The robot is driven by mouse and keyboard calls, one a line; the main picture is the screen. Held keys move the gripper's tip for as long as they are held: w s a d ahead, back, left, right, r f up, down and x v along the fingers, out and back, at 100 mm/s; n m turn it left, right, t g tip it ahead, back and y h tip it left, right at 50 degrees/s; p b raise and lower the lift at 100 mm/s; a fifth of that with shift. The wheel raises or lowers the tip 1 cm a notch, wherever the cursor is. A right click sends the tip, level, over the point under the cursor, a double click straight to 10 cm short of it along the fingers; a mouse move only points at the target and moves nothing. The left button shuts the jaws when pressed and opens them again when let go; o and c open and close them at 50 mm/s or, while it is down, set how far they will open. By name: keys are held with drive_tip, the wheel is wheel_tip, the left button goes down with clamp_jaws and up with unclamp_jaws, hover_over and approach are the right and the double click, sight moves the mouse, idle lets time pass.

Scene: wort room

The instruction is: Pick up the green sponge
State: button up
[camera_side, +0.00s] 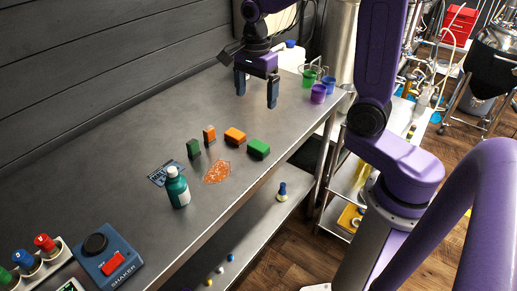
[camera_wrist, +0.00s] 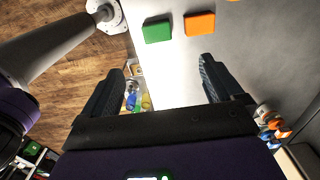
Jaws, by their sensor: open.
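A green block (camera_side: 259,149), which looks like a sponge, lies flat near the front edge of the steel table; it also shows at the top of the wrist view (camera_wrist: 157,30). A second, darker green block (camera_side: 193,149) stands upright further left. I cannot tell which one the task names. An orange block (camera_side: 235,136) lies beside the flat green one, and another orange block (camera_side: 209,134) stands upright. My gripper (camera_side: 256,96) is open and empty above the table, behind and apart from the blocks. In the wrist view its fingers (camera_wrist: 161,68) are spread with nothing held.
A green bottle (camera_side: 178,190) stands left of an orange spill (camera_side: 217,172), near a dark card (camera_side: 157,176). A blue shaker (camera_side: 107,262) is at the near left. Colored cups (camera_side: 318,94) stand at the far right end. The table (camera_side: 140,130) is clear behind the blocks.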

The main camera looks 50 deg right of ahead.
hover_over(258, 145)
drive_tip(key=f, duration=1.1)
drive_tip(key=shift+w, duration=0.25)
drive_tip(key=f, duration=0.3)
drive_tip(key=shift+s+d+f, duration=0.15)
drive_tip(key=shift+s+f, duration=0.1)
drive_tip(key=shift+s, duration=0.05)
drive_tip(key=shift+f, duration=0.75)
drive_tip(key=c, duration=1.1)
